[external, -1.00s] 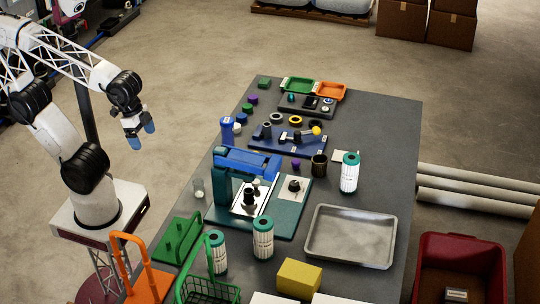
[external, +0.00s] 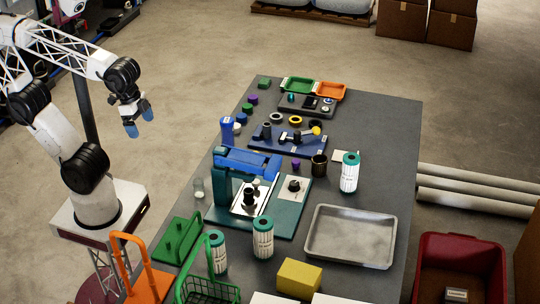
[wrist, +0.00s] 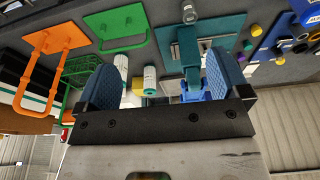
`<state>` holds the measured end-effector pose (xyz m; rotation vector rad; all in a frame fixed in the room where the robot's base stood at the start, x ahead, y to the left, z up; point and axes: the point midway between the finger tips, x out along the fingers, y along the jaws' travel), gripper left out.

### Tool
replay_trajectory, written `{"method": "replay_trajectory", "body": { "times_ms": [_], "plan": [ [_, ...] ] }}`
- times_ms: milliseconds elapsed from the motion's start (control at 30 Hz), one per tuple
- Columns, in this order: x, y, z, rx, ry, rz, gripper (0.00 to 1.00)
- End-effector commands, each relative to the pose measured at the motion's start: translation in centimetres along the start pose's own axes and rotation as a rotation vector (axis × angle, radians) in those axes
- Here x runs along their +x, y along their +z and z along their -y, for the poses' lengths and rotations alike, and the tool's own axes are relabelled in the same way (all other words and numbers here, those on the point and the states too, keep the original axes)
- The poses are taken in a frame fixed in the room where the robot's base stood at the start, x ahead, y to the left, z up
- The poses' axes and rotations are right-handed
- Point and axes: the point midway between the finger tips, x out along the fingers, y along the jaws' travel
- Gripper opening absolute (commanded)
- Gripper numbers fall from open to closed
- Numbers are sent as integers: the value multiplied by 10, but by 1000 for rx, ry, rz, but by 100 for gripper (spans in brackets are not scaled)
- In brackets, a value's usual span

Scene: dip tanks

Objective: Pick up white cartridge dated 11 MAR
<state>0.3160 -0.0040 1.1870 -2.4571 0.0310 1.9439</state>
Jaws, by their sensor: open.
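Three white cartridges with green caps stand upright on the grey table in the external view. One cartridge (external: 350,172) is at the right behind the metal tray, one (external: 263,238) is at the front middle, and one (external: 217,252) is at the front left. Their date labels are too small to read. My gripper (external: 139,120) is open and empty, in the air left of the table and away from all the cartridges. In the wrist view its blue fingers (wrist: 161,84) are spread, with a white cartridge (wrist: 150,82) far beyond them.
A metal tray (external: 350,240), a yellow block (external: 299,278) and a green basket (external: 205,290) are near the front. A blue and teal press (external: 225,185) stands mid-table. An orange rack (external: 150,280) and green rack (external: 182,238) line the left edge.

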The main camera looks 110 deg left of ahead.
Motion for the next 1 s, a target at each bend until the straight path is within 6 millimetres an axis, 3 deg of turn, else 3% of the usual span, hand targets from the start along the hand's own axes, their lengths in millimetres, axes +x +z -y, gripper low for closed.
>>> {"method": "replay_trajectory", "body": {
  "times_ms": [367,567,667,1000],
  "plan": [
    [4,-32,1,2,-19,-68,94],
    [11,-67,0,8,-34,-143,94],
    [17,-93,-2,13,-42,-203,94],
    [43,-218,-25,60,-38,-496,94]
  ]
}}
